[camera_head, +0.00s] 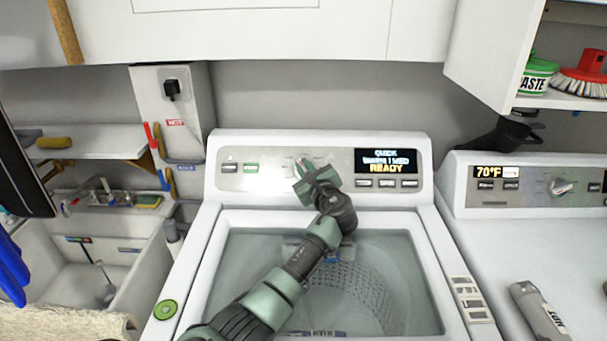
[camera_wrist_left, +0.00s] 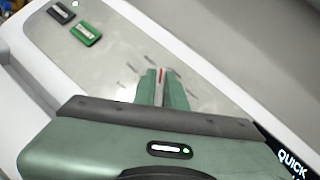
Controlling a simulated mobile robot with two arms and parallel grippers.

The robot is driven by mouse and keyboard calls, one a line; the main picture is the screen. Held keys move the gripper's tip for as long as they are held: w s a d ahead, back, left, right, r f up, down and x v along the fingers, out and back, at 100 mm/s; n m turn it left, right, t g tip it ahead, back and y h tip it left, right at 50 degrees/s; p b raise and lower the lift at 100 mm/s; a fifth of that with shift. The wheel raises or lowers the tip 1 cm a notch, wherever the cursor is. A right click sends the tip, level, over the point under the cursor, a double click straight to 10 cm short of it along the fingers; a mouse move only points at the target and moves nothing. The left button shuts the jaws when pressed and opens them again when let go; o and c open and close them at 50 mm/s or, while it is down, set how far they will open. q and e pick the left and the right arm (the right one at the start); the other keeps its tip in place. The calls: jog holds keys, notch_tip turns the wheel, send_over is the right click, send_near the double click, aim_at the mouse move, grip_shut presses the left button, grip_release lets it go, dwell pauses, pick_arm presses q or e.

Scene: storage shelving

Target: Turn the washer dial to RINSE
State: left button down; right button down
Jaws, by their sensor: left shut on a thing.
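The washer (camera_head: 222,178) stands in the middle of the head view, its control panel at the back. The washer dial (camera_head: 303,162) is on this panel, mostly covered by my left gripper (camera_head: 307,177). The left wrist view shows my gripper (camera_wrist_left: 164,88) shut on the dial's grip (camera_wrist_left: 161,76), which has a red mark. Faint dial markings surround the fingers, too blurred to read. The display (camera_head: 386,161) shows QUICK, a second line and READY. My right gripper is not in view.
Panel buttons flank the dial, including a green one (camera_head: 251,168). The washer tub (camera_head: 370,290) lies below my arm. A dryer (camera_head: 520,240) with its own knob (camera_head: 559,187) stands right. A sink (camera_head: 80,270) is left; cabinets hang above.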

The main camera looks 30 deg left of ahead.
pick_arm(q)
jog(key=n+g+b, duration=0.1)
jog(key=n+g, duration=0.1)
jog(key=n, duration=0.1)
jog(key=n+g+y+b, duration=0.1)
jog(key=n+g, duration=0.1)
jog(key=shift+d+n, duration=0.1)
jog(key=shift+n, duration=0.3)
jog(key=n+g+b, duration=0.2)
jog(key=n+g, duration=0.1)
jog(key=n, duration=0.2)
jog(key=shift+g+h, duration=0.3)
jog(key=shift+h, duration=0.1)
jog(key=c, duration=1.5)
grip_release()
jog(key=shift+n, duration=0.3)
jog(key=shift+o, duration=0.2)
jog(key=b+v, duration=0.1)
jog(key=v, duration=0.6)
jog(key=shift+d+r, duration=0.2)
jog(key=shift+d, duration=0.1)
jog(key=shift+f, duration=0.1)
